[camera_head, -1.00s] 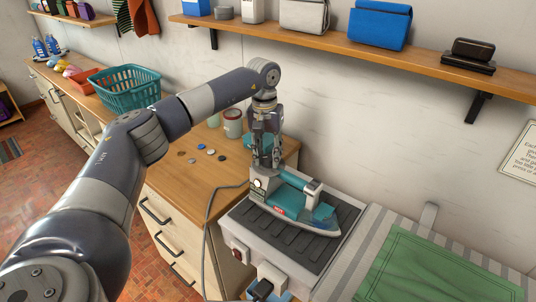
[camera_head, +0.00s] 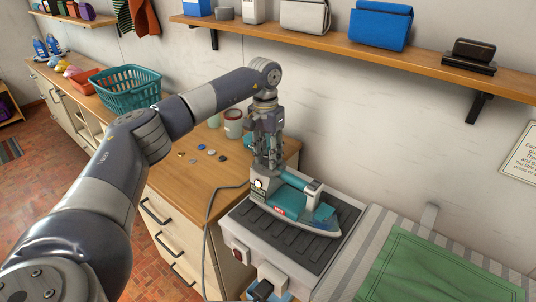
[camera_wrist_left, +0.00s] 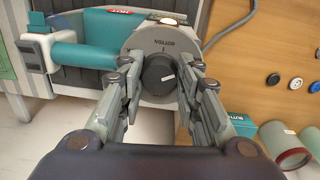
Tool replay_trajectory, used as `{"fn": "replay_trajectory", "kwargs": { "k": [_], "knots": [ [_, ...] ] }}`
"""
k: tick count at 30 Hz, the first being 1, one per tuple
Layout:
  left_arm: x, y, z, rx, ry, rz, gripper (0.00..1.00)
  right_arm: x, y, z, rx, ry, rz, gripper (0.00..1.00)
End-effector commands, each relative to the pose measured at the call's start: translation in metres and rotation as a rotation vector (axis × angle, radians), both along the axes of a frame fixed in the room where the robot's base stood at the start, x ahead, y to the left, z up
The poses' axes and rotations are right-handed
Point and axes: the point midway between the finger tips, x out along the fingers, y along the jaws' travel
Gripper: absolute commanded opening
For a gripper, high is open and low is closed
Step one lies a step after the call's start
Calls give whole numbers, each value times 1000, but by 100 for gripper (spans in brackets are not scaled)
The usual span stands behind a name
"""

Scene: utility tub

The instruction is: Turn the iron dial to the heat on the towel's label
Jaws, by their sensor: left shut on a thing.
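A teal and grey iron (camera_head: 296,202) rests on a dark ribbed stand (camera_head: 290,238). Its dark round dial (camera_wrist_left: 158,76) shows in the left wrist view on the grey heel, with a white pointer mark slanting to the right. The word COTTON reads upside down beside a tick at the dial's far edge. My left gripper (camera_head: 266,163) is above the iron's heel, pointing down, its fingers shut on the dial from both sides. A green towel (camera_head: 415,268) lies on a striped board at the right; I cannot make out a label. My right gripper is not in view.
A grey cord (camera_head: 207,225) runs from the iron down past the counter edge. Several buttons (camera_head: 211,152) and jars (camera_head: 234,123) stand on the wooden counter. A shelf (camera_head: 400,50) runs along the wall above.

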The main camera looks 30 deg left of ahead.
Motion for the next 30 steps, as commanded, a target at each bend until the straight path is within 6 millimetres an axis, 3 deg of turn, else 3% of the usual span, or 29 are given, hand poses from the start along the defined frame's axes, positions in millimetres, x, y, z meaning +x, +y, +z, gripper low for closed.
{"fn": "replay_trajectory", "kwargs": {
  "k": [3,4,6,7,20,30],
  "knots": [
    [1,-1,2,-2,-4,-1,7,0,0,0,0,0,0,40],
    [1,-1,2,-2,-4,-1,34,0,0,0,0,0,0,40],
    [1,-1,2,-2,-3,-1,49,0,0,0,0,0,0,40],
    [1,-1,1,-2,-3,-1,52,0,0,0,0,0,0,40],
    [1,0,9,-1,-4,0,52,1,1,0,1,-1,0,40],
    [1,3,76,-1,-6,0,52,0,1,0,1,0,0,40]
  ]
}}
